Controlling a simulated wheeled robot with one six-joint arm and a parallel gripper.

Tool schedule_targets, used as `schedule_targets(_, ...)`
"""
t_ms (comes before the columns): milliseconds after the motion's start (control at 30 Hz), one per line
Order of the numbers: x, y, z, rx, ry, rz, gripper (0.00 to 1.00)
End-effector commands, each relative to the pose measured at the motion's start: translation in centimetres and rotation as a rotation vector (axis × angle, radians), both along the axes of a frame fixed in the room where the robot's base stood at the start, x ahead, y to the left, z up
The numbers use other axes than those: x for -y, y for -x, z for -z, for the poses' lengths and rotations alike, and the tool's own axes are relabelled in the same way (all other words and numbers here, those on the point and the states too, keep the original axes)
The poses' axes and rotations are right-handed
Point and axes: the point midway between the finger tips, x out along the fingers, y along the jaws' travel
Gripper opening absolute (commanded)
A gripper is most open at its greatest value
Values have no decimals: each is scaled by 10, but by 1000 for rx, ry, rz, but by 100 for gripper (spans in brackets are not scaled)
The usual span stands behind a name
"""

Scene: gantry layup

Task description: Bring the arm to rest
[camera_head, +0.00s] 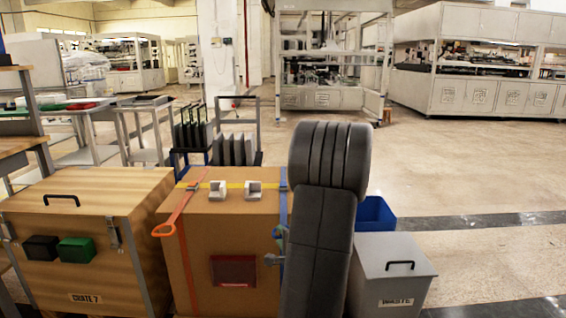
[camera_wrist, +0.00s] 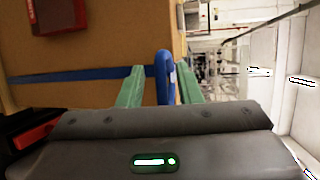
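My gripper (camera_wrist: 160,88) has two green fingers, which stand apart in the wrist view. A blue strap pull (camera_wrist: 166,72) shows between them, with a gap to the left finger; whether it touches the right finger I cannot tell. In the head view my dark grey arm stands upright in front of the right edge of the cardboard box (camera_head: 205,240). It hides most of the gripper. Part of the blue strap (camera_head: 284,212) shows beside the arm, and it also runs across the box in the wrist view (camera_wrist: 80,75).
The box carries an orange strap (camera_head: 182,215), a yellow strap (camera_head: 235,185) and a red pouch (camera_head: 233,270). A wooden crate (camera_head: 85,215) stands left. A grey waste bin (camera_head: 392,270) and blue bin (camera_head: 375,214) stand right of my arm. Open floor lies farther right.

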Motion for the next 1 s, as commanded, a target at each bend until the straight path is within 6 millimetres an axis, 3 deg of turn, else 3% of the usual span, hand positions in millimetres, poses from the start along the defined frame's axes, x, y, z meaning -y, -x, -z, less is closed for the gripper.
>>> schedule_targets(700,49,114,-22,-5,2,5,32)
schedule_targets(1000,28,70,-11,-2,2,-5,32)
